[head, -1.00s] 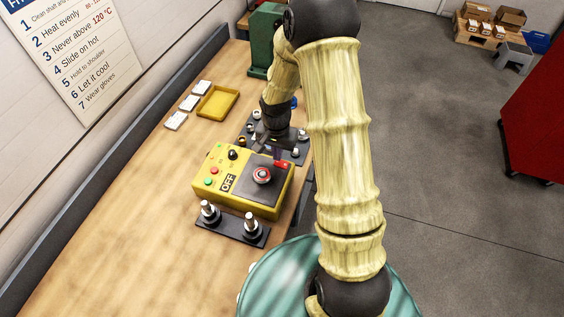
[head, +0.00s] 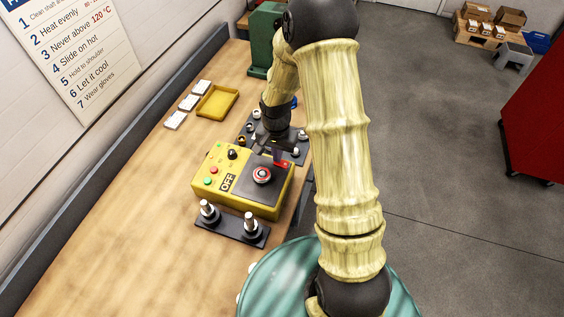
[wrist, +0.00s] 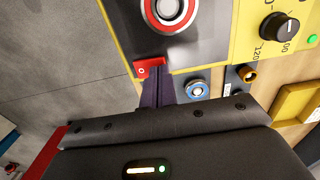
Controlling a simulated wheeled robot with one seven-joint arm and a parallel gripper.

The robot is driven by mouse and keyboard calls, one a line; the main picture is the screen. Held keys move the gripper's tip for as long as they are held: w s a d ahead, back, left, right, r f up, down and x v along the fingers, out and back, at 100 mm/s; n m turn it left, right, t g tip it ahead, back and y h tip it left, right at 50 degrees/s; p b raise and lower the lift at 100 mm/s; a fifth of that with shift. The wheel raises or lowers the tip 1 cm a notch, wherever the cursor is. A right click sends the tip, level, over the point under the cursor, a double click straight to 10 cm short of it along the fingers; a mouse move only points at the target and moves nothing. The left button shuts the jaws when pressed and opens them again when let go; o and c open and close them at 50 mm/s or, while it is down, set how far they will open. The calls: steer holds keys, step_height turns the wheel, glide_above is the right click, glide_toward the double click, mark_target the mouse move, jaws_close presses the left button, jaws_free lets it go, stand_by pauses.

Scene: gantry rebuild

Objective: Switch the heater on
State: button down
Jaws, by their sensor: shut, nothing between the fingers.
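The heater (head: 209,179) is a yellow box on the bench with a dark top plate, and its label (head: 228,183) reads OFF. A red switch piece (head: 281,163) sits at the edge of the dark plate. In the wrist view the red switch piece (wrist: 150,68) carries a small white mark. My gripper (head: 277,154) is over that edge of the heater. In the wrist view my gripper (wrist: 158,82) is shut and empty, its dark fingertips right by the switch piece. I cannot tell whether they touch it.
A ring-shaped part (head: 262,175) sits on the heater's plate, beside a black knob (head: 232,154). A black stand with two posts (head: 232,230) is in front. A dark board with fittings (head: 299,150) is behind. A yellow tray (head: 217,102) lies farther back. The left bench is clear.

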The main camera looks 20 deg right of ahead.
steer(key=shift+f+b, duration=0.3)
steer(key=shift+f, duration=0.15)
stand_by(0.3)
steer(key=shift+r+p, duration=2.6)
steer(key=shift+r, duration=0.95)
steer(key=s+r+n+t+b, duration=0.2)
steer(key=s+r+n+b, duration=0.3)
steer(key=s, duration=0.9)
step_height(320, 180, up, 3)
steer(key=shift+s+r+n+t, duration=0.2)
steer(key=shift+n+t, duration=0.1)
steer(key=shift+n, duration=0.8)
